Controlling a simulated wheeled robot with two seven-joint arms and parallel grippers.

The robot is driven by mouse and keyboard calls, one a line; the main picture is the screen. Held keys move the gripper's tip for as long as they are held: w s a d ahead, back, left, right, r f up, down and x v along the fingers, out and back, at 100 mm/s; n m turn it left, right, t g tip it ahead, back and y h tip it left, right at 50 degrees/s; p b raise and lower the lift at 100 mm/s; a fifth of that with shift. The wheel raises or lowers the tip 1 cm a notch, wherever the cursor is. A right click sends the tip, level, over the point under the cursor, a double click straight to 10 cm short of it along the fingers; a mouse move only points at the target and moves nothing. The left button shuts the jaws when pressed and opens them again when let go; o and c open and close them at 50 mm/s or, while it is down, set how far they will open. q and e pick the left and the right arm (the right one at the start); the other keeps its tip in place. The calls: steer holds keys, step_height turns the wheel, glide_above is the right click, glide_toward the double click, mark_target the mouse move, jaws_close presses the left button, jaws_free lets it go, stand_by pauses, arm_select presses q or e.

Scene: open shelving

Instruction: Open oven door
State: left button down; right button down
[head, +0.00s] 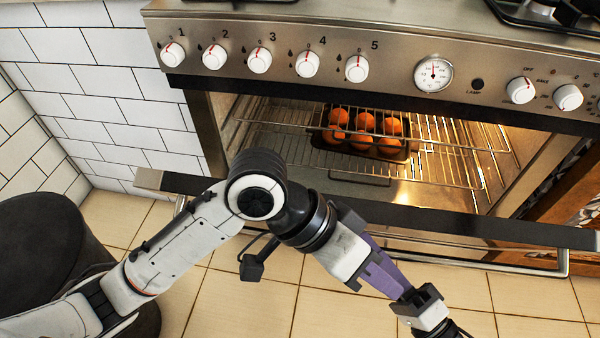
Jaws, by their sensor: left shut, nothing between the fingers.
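The oven (300,30) stands ahead with a steel control panel and a lit cavity. Its door (470,222) is tilted down and out, partly open, with its dark top edge away from the oven front. The metal door handle (562,262) runs along the outer side; my left arm hides part of it. My left arm crosses over the door from the left. My left gripper (436,322) is low in the picture, in front of the door, shut and empty; its end is cut off by the bottom edge. My right gripper is not in view.
Inside the oven, a dark tray (366,146) with several orange-brown round items sits on a wire rack (455,160). White knobs (260,60) and a round dial (433,73) line the panel. A white tiled wall (105,80) is at left. Tiled floor (335,312) lies below.

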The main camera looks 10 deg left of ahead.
arm_select(q)
steer(key=w+a+r+n+t+y, duration=0.4)
steer(key=w+a+r+n+y, duration=0.5)
steer(key=w+a+r, duration=0.6)
steer(key=s+x, duration=0.1)
steer(key=x, duration=0.6)
steer(key=s+x, duration=0.1)
steer(key=x, duration=0.3)
steer(key=shift+s+d+f, duration=0.2)
steer(key=shift+f, duration=0.5)
steer(key=shift+s+f, duration=0.15)
steer(key=shift+s, duration=0.2)
